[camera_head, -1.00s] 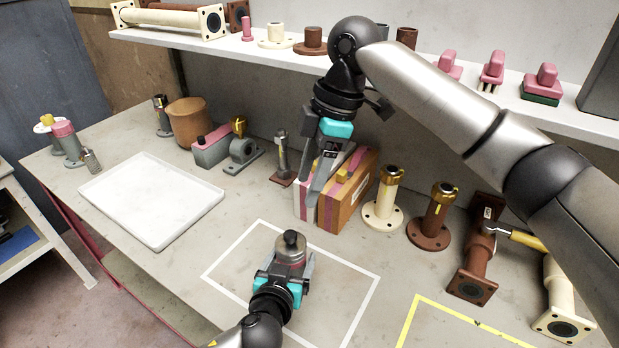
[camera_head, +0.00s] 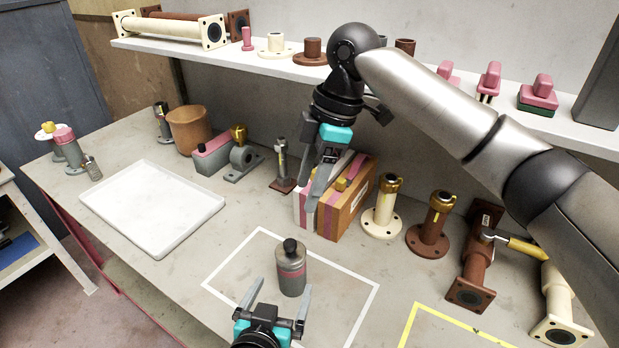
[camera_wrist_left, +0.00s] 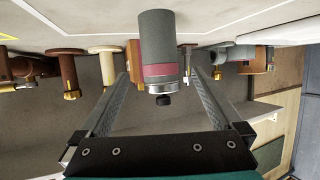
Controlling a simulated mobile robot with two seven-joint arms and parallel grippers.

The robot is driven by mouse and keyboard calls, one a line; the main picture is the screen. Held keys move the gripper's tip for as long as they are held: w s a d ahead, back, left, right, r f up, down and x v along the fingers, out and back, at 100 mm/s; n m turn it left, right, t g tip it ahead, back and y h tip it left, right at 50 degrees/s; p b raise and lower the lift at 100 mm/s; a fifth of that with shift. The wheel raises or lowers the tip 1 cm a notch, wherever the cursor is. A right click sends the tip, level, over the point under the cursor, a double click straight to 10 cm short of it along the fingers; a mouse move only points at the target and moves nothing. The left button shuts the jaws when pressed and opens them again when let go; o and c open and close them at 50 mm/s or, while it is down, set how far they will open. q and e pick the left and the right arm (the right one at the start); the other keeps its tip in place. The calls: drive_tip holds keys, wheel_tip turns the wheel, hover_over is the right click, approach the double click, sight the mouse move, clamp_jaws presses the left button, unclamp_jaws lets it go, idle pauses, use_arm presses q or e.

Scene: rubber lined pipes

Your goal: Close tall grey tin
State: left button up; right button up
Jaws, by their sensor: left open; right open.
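The tall grey tin (camera_head: 291,272) stands upright inside the white-outlined square on the table. It has a pink band near its top and a black knobbed lid sitting on it. In the left wrist view the tin (camera_wrist_left: 157,45) appears upside down, with the black knob (camera_wrist_left: 163,100) pointing down between the fingers. My left gripper (camera_head: 277,300) is open, low in front of the tin and apart from it, its fingers pointing toward it. My right gripper (camera_head: 312,195) is open and empty, hanging by the pink-striped boxes. Whether the lid is fully seated cannot be told.
A white tray (camera_head: 152,241) lies empty to the left. A brown box (camera_head: 346,205), a cream flanged pipe (camera_head: 383,222) and a brown flanged pipe (camera_head: 428,237) stand behind and right of the tin. A shelf (camera_head: 270,53) with parts runs along the back.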

use_arm(q)
drive_tip(key=v, duration=0.6)
drive_tip(key=shift+s, duration=0.35)
drive_tip(key=shift+a+r, duration=0.1)
drive_tip(key=shift+r, duration=0.05)
drive_tip(key=shift+s, duration=0.1)
